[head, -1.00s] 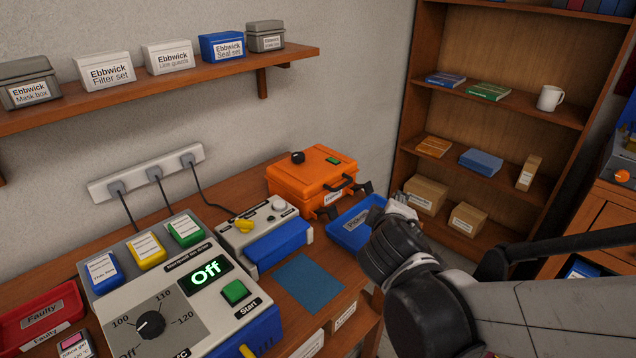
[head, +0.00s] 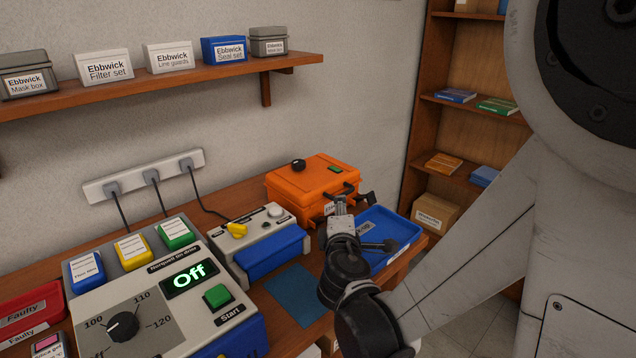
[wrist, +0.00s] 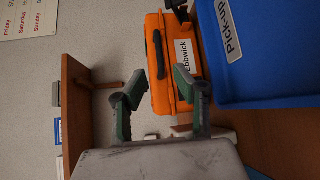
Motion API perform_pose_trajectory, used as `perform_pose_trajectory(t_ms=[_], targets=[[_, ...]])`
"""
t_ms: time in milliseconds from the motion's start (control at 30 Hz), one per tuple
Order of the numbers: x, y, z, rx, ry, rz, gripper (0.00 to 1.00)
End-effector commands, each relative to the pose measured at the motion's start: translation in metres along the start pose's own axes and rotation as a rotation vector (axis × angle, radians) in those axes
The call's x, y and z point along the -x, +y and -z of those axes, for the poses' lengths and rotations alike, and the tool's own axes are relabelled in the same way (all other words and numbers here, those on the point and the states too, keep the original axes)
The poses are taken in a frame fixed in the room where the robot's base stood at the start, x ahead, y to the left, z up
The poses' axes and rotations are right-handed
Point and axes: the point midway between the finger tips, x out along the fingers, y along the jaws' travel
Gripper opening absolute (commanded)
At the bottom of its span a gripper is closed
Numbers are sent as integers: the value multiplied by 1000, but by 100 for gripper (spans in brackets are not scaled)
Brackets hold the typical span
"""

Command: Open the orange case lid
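The orange case (head: 308,178) stands on the bench against the wall with its lid shut. A black knob (head: 298,164) and a small green piece lie on top of the lid. A black handle shows on the case front, partly behind my gripper in the head view. My gripper (head: 340,205) is just in front of the case, between it and the blue tray. In the wrist view, my gripper (wrist: 160,88) has its two green-padded fingers apart and nothing between them. The orange case (wrist: 184,65) shows beyond the fingertips; I cannot tell whether they touch it.
The blue Pick-up tray (head: 405,228) sits right of the case, close to my gripper, and fills the right of the wrist view (wrist: 262,85). A grey device with a blue front (head: 265,245) stands left of the case. A wall shelf (head: 180,88) with boxes hangs above.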

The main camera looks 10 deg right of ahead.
Motion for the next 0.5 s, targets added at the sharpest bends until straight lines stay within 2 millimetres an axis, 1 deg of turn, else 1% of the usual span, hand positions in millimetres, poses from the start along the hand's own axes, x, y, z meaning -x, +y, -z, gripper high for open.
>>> perform_pose_trajectory(t_ms=[33,200,400,500], targets=[[-11,-1,-1,-1,-3,1,28],[-42,-1,-1,-1,-3,1,28],[-70,-1,0,0,-2,1,28],[-78,0,-1,0,-2,1,28]])
